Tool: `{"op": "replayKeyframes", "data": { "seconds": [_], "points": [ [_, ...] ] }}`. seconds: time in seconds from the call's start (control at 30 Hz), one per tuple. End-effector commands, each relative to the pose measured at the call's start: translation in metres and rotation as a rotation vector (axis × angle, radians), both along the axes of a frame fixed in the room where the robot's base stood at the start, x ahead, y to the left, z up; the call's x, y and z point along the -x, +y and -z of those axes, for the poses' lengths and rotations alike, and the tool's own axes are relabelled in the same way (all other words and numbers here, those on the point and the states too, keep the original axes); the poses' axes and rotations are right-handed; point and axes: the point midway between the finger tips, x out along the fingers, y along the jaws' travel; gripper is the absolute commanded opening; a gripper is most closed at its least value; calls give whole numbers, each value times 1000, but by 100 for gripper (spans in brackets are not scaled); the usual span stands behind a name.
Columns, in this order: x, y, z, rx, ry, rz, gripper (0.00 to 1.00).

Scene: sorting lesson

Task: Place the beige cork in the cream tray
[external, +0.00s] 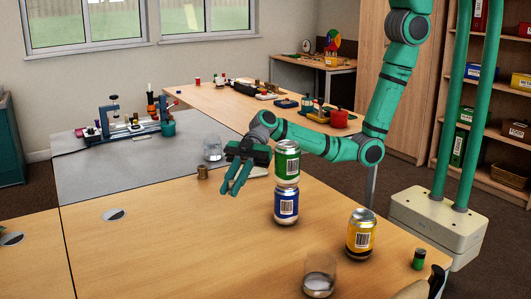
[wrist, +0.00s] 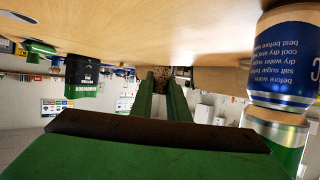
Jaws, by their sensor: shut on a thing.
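My gripper (external: 231,191) is low over the wooden table, left of the stacked cans, with its fingers slanting down to the left. In the wrist view the fingers (wrist: 162,78) run close together, shut on a small brown speckled piece, the beige cork (wrist: 182,76), at their tips. The fingers hide part of the cork, and I cannot make it out in the external view. The cream tray (external: 258,173) lies flat on the table behind my gripper, between it and the cans; it is partly hidden.
A green can (external: 286,162) stands on a blue can (external: 286,206) close right of my gripper. A yellow can (external: 360,234) and a clear glass (external: 319,276) stand nearer the front. A brown cylinder (external: 203,172) and a glass jar (external: 212,148) stand left. The table's front left is mostly clear.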

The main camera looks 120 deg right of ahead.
Motion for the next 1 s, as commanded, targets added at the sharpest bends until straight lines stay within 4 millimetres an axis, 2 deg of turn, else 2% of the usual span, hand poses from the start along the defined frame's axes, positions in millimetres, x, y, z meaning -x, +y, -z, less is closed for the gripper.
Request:
{"op": "replayKeyframes", "data": {
  "seconds": [0.1, 0.27, 0.37, 0.47, 0.57, 0.7, 1.0],
  "points": [
    [0, 0, -12, 0, -2, 1, 0],
    [2, -2, -15, 1, 1, 5, 0],
    [10, -11, -14, 0, 2, 29, 0],
    [29, -31, -12, 1, 2, 78, 0],
    [58, -58, -11, 3, 0, 149, 0],
    [107, -97, -12, 7, 0, 262, 0],
    [218, -156, -26, 11, -2, 486, 0]
  ]
}}
